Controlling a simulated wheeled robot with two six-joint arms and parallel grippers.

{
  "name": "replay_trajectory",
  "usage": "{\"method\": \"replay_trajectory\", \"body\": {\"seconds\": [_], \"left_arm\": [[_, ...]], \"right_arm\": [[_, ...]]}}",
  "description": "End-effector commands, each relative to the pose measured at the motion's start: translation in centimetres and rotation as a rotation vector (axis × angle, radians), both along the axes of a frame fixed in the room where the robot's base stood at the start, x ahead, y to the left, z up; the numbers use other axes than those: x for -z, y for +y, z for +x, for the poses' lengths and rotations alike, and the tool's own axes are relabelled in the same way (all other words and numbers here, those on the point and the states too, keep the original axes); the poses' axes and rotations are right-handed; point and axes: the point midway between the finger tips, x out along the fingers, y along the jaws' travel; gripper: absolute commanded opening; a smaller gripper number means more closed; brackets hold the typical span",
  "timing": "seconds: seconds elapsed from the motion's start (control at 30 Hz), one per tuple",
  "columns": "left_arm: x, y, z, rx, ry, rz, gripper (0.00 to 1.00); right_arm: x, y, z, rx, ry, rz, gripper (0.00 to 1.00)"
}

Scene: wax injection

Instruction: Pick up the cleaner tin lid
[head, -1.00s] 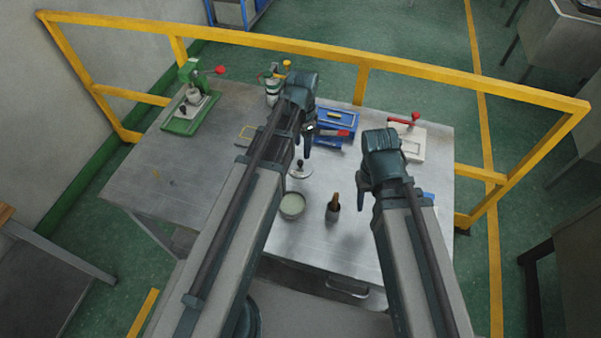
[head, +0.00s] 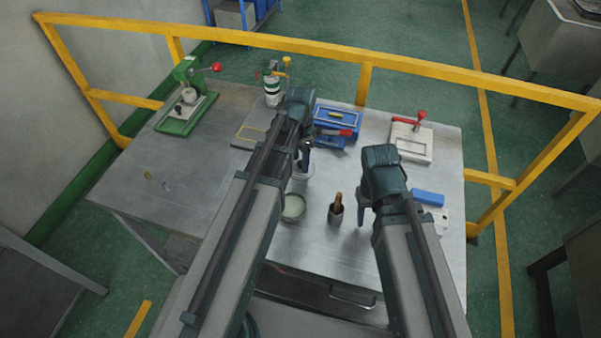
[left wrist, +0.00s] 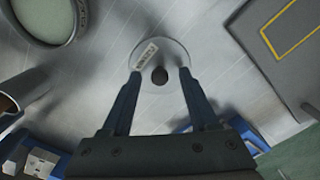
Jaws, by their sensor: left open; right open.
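The cleaner tin lid is a pale disc with a dark round knob and a small label; it lies on the metal table in the left wrist view (left wrist: 147,55). My left gripper (head: 305,168) is open above it, and in the left wrist view its two fingers (left wrist: 159,80) lie either side of the knob. I cannot tell how far above the lid they are. In the head view my gripper mostly hides the lid. The open cleaner tin (head: 293,208) stands close by, nearer the front edge. My right gripper (head: 362,207) is open and empty, above the table's right part.
A dark cup with a brown handle (head: 336,208) stands right of the tin. A green press (head: 187,110) stands back left.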

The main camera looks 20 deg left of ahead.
Motion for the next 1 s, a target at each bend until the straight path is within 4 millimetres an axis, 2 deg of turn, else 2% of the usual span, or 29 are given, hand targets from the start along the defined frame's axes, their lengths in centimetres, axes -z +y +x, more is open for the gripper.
{"method": "replay_trajectory", "body": {"seconds": [0.2,0.53,1.0], "left_arm": [[-0.06,-0.01,0.01,0.000,0.000,0.000,0.59],[-0.06,0.00,0.00,0.000,0.000,0.000,0.00],[-0.55,-0.10,0.00,0.000,0.000,0.000,0.00]], "right_arm": [[-0.06,0.01,0.00,0.000,0.000,0.000,0.50],[-0.06,0.00,0.00,0.000,0.000,0.000,0.50],[-0.54,0.00,0.00,0.000,0.000,0.000,0.50]]}}
